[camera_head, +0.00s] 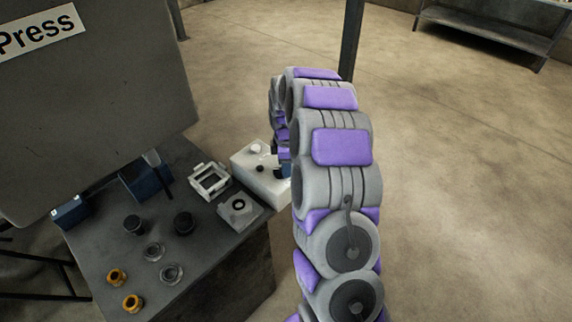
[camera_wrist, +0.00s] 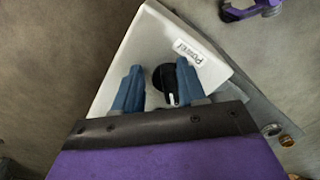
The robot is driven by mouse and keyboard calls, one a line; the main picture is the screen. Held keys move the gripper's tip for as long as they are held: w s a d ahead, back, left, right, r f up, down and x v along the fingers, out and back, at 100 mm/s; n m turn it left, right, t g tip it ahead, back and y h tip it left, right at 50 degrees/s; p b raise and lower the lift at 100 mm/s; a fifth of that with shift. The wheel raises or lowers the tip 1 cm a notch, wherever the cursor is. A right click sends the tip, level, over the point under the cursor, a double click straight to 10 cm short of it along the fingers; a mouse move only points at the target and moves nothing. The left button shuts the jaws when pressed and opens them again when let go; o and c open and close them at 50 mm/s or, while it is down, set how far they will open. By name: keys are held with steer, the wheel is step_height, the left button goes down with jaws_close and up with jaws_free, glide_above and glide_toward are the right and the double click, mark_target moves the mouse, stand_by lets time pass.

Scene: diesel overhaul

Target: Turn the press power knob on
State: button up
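The press power knob (camera_wrist: 165,84) is black and round with a white pointer mark. It sits on a white control box (camera_wrist: 148,40) beside a label reading "Power" (camera_wrist: 188,52). In the wrist view, my gripper (camera_wrist: 158,68) is open, with its blue fingers on either side of the knob. The knob is closer to the right finger; I cannot tell whether they touch. In the head view, the white control box (camera_head: 258,184) stands at the table's far right corner, and my arm hides part of it and most of my gripper (camera_head: 285,166).
The dark table (camera_head: 105,235) holds a white square frame (camera_head: 210,181), a pale block with a round hole (camera_head: 239,208), black cylinders (camera_head: 184,222), metal rings (camera_head: 171,274) and brass-coloured nuts (camera_head: 133,303). A large panel marked "Press" (camera_head: 100,90) rises at the left. Floor right of my arm is clear.

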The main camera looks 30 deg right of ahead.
mark_target(277, 169)
steer(key=a, duration=0.3)
steer(key=shift+w+r, duration=0.1)
steer(key=c, duration=0.3)
steer(key=shift+a, duration=0.3)
steer(key=shift+c, duration=1.5)
steer(key=shift+d, duration=0.25)
jaws_close()
steer(key=shift+d, duration=0.7)
steer(key=shift+a, duration=0.1)
steer(key=shift+a, duration=0.1)
